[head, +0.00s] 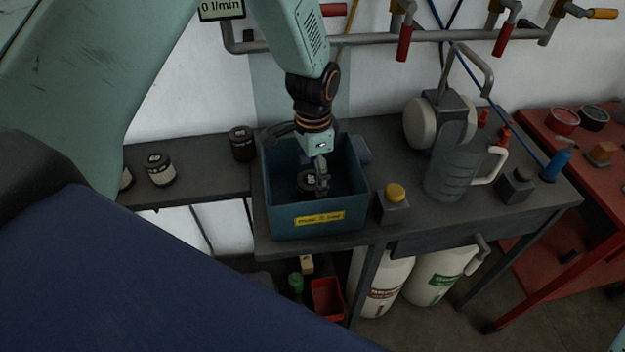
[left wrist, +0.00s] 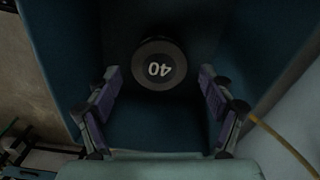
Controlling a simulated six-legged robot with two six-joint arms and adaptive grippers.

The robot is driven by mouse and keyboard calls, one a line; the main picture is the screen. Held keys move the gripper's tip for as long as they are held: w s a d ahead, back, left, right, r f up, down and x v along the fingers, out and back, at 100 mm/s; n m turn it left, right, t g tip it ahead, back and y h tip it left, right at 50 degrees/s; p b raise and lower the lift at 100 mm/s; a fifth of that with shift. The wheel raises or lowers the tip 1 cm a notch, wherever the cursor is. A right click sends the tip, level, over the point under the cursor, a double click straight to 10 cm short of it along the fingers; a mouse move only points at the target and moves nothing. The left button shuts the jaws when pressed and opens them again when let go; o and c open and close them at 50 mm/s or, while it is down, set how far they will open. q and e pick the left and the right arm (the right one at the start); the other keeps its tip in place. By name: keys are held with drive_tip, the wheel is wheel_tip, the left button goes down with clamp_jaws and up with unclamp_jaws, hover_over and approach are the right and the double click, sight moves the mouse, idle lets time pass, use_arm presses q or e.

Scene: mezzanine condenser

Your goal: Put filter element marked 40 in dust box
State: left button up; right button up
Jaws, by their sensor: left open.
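The filter element marked 40 (left wrist: 159,66) is a dark round piece with a pale number on its top. It is inside the blue dust box (head: 290,222), near the box's left side in the head view (head: 304,182). The dust box has a yellow label and stands on the dark bench. My left gripper (head: 321,186) reaches down into the box. In the left wrist view its fingers (left wrist: 163,112) are spread on either side, apart from the filter element, with nothing between the tips. My right gripper is not clearly visible.
Other dark filter elements (head: 160,170) stand on the lower shelf to the left, with another (head: 242,143) beside the box. A yellow-topped button box (head: 393,204) and a grey pump-like unit (head: 451,155) stand to the right. A pipe with red-handled valves (head: 404,42) runs along the wall.

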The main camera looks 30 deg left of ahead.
sight(312, 179)
use_arm(q)
wheel_tip(312, 179, up, 9)
idle(0.3)
drive_tip(key=shift+s, duration=0.25)
drive_tip(key=shift+w, duration=0.15)
drive_tip(key=shift+c, duration=0.2)
idle(0.5)
